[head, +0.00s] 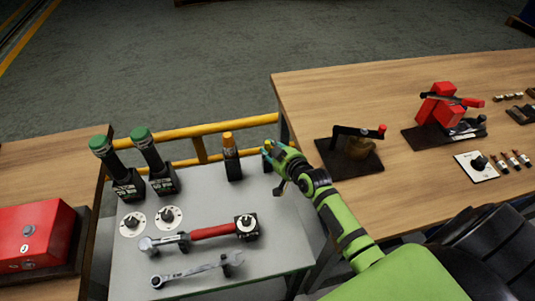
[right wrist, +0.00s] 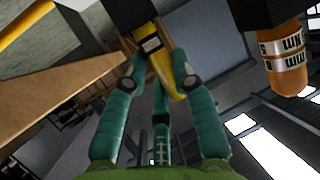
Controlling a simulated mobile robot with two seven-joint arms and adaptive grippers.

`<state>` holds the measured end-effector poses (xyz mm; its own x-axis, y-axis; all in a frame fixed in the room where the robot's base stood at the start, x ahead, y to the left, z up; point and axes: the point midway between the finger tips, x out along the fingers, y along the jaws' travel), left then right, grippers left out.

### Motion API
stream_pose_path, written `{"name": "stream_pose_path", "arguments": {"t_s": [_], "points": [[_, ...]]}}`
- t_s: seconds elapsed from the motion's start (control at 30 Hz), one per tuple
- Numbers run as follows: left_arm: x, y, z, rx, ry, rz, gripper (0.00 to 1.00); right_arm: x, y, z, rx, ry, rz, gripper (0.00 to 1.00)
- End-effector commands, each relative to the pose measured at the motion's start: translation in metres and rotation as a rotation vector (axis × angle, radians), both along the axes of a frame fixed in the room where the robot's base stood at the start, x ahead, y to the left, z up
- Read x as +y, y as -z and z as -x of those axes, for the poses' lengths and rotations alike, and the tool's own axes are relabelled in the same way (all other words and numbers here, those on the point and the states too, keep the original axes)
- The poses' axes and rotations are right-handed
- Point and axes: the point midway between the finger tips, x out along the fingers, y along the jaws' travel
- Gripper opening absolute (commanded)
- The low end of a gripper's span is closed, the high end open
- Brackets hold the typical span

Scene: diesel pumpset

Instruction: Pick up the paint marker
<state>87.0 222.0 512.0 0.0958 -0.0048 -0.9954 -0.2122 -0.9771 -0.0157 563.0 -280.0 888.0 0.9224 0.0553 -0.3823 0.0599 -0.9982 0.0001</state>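A slim yellow item that looks like the paint marker (right wrist: 175,78) stands between the teal fingers of my right gripper (right wrist: 160,72) in the right wrist view. A black part with a white-marked label adjoins it. In the head view my right gripper (head: 276,157) is at the right rear corner of the grey table, around this item, and hides most of it. The fingers are close on either side; whether they press on it I cannot tell. My left gripper is not in view.
An orange-topped black item (head: 231,157) stands close left of my right gripper. Two green-capped black items (head: 155,162), a red-handled tool (head: 205,233) and a wrench (head: 195,271) share the grey table (head: 290,235). The wooden table (head: 300,95) edge lies close right.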

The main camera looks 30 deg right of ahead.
Motion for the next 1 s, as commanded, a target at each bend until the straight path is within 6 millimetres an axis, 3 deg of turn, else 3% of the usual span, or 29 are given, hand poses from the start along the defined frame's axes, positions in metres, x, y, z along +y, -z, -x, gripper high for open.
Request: {"name": "stream_pose_path", "arguments": {"t_s": [0.37, 0.8, 1.0], "points": [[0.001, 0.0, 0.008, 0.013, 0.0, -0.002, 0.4, 0.0, -0.005, 0.0, -0.001, 0.0, 0.0, 0.03], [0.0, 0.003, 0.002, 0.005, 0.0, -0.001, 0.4, 0.0, -0.085, -0.001, -0.004, 0.0, 0.001, 0.02], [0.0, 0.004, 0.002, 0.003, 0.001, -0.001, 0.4, 0.0, -0.099, 0.0, 0.0, 0.0, -0.001, 0.02]]}}
